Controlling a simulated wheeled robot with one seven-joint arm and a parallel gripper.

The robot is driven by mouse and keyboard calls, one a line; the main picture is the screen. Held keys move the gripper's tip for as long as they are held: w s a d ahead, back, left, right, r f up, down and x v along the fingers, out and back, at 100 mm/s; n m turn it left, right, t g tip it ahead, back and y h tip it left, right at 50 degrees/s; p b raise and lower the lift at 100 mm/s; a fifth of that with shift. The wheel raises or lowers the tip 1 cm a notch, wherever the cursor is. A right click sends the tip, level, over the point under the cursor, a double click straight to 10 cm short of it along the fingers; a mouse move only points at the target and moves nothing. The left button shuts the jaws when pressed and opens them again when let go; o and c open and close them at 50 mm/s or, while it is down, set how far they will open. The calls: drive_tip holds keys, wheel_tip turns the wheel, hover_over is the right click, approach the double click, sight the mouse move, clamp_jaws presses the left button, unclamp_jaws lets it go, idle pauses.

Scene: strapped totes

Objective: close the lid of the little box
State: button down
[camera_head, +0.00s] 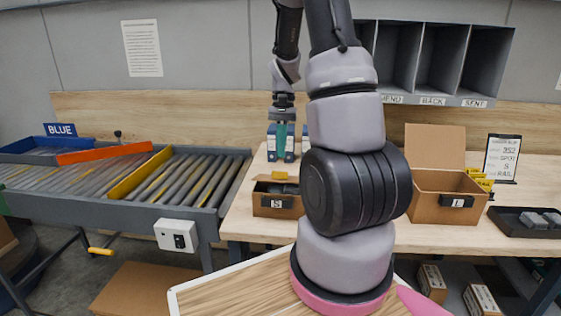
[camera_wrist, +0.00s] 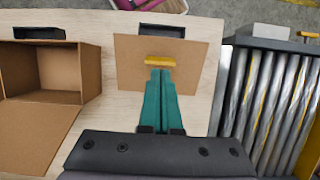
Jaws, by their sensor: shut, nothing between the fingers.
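The little box (camera_head: 275,206), a small brown cardboard box marked S, stands on the table in the head view. Its lid (camera_wrist: 132,62) fills the middle of the wrist view as a flat brown panel with a yellow tab (camera_wrist: 160,60). In the head view the lid looks partly lowered, with a dark gap above the box front. My gripper (camera_head: 280,168) points down over the lid, its green fingers together and empty. In the wrist view the fingertips (camera_wrist: 160,70) are at the yellow tab; whether they touch it is unclear.
A larger open box (camera_head: 441,209) marked L stands to the right with its lid up. Blue-white cartons (camera_head: 271,143) stand behind the little box. A roller conveyor (camera_head: 180,180) lies left. A dark tray (camera_head: 530,222) and a sign (camera_head: 501,158) are at the far right.

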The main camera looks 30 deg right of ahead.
sight(281, 174)
drive_tip(key=shift+x, duration=1.95)
